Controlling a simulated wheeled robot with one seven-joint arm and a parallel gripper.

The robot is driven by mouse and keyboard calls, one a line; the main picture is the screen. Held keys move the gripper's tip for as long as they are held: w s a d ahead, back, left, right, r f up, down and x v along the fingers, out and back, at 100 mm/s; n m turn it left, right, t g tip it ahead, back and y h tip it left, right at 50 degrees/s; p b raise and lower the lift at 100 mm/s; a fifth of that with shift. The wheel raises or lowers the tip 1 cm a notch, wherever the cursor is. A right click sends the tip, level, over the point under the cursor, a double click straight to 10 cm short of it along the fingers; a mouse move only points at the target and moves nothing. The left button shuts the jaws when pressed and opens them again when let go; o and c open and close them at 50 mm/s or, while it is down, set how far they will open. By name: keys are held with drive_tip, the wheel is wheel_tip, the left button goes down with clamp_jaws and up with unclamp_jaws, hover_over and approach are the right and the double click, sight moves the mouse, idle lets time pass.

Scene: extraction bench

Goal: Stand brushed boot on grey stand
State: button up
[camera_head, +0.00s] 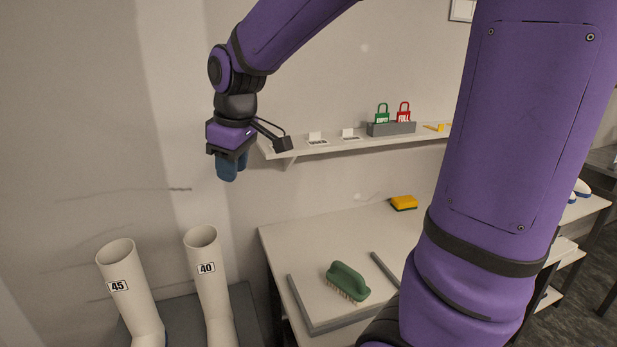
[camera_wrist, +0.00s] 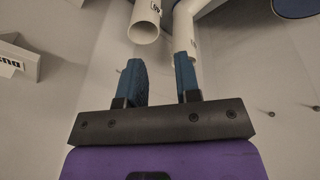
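Two tall white boots stand upright side by side at the lower left of the head view, one marked 45 (camera_head: 130,293) and one marked 40 (camera_head: 211,285). Their feet are cut off or hidden at the bottom edge. A grey surface (camera_head: 246,315) shows behind and beside them; I cannot tell whether it is the grey stand. Which boot is brushed cannot be told. My gripper (camera_head: 229,172) hangs above the boots, near the wall, apart from them. In the wrist view its blue fingers (camera_wrist: 160,80) are parted with nothing between them, and both boots show beyond the fingertips.
A green brush (camera_head: 347,281) lies bristles down on the bench (camera_head: 320,245), between grey rails. A wall shelf (camera_head: 340,143) right of my gripper holds small signs and a grey box (camera_head: 391,129) with padlock shapes. My arm hides the bench's right part.

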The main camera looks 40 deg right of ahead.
drive_tip(key=s+d+r+m+t, duration=0.1)
drive_tip(key=s+m, duration=0.2)
drive_tip(key=s, duration=0.6)
drive_tip(key=s+r+m+t, duration=0.1)
drive_tip(key=s+r+m, duration=0.1)
drive_tip(key=s, duration=0.8)
drive_tip(key=shift+s+d+r+m, duration=0.25)
drive_tip(key=shift+d+m, duration=0.1)
drive_tip(key=shift+m, duration=0.45)
